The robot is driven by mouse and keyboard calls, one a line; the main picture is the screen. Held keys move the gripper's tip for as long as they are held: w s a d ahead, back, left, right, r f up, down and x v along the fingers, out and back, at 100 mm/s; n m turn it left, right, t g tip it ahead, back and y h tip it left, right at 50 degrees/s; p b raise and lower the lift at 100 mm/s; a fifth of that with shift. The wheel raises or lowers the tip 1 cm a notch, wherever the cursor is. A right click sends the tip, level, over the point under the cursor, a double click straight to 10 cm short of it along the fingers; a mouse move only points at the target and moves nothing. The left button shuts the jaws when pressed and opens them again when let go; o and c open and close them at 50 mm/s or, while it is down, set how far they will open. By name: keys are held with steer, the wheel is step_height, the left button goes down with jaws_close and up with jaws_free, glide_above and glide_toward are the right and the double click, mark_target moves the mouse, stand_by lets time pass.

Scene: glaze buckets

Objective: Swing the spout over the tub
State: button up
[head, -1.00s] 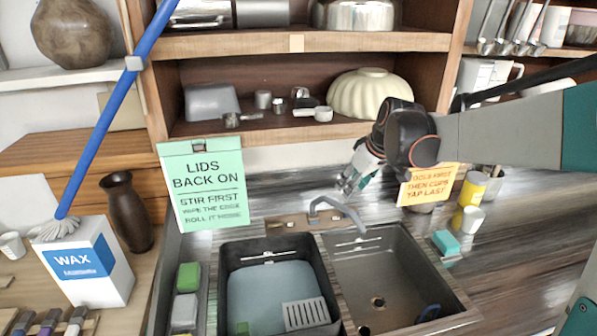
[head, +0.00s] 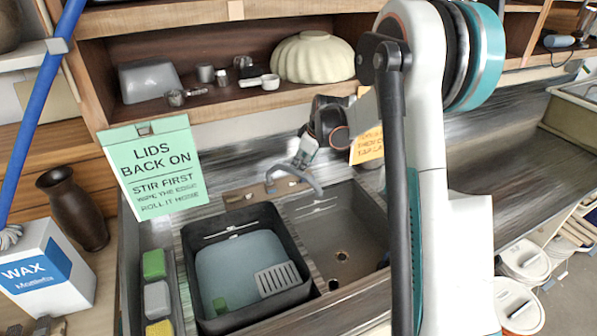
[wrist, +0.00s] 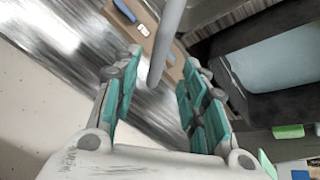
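The grey curved spout (head: 299,172) rises behind the sink, and its free end hangs over the bare right basin, near the divider. The dark tub (head: 192,282) sits in the left basin and holds pale blue water. My gripper (head: 302,153) is at the spout, coming from behind it. In the wrist view my gripper (wrist: 163,62) has its teal-padded fingers apart. The spout (wrist: 166,40) runs between the fingertips there, with gaps at both sides; firm contact does not show. The tub (wrist: 262,108) is at the upper right of that view.
A green sign (head: 155,170) hangs behind the tub at left, and an orange sign (head: 367,146) is partly hidden by my arm. A caddy with sponges (head: 155,300) stands left of the tub. A shelf (head: 230,98) overhangs the back.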

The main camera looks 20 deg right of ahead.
steer(key=x, duration=0.7)
steer(key=shift+c, duration=0.4)
jaws_close()
